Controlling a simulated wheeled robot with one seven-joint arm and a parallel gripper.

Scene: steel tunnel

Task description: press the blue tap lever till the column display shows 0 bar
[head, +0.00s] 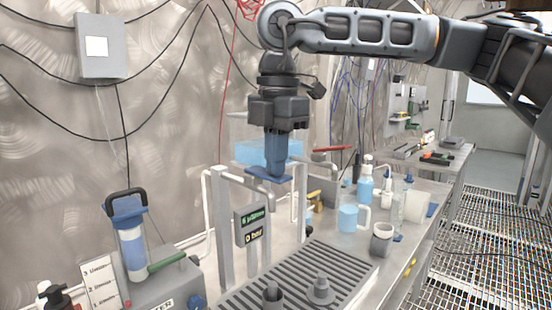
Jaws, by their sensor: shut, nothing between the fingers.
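My gripper (277,170) points straight down with its bluish fingers shut and nothing held. Its tips are at the flat blue tap lever (262,173), over the metal column in the middle of the view. They appear to touch the lever from above, and they hide part of it. The column display (252,224) is a grey box with two lit lines. The upper green line is too small to read surely; the lower yellowish line appears to read 0 bar.
A grey drain grate (300,280) lies below the column. A red handle (332,149) is just right of my gripper. A blue-topped canister (130,235) stands at left.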

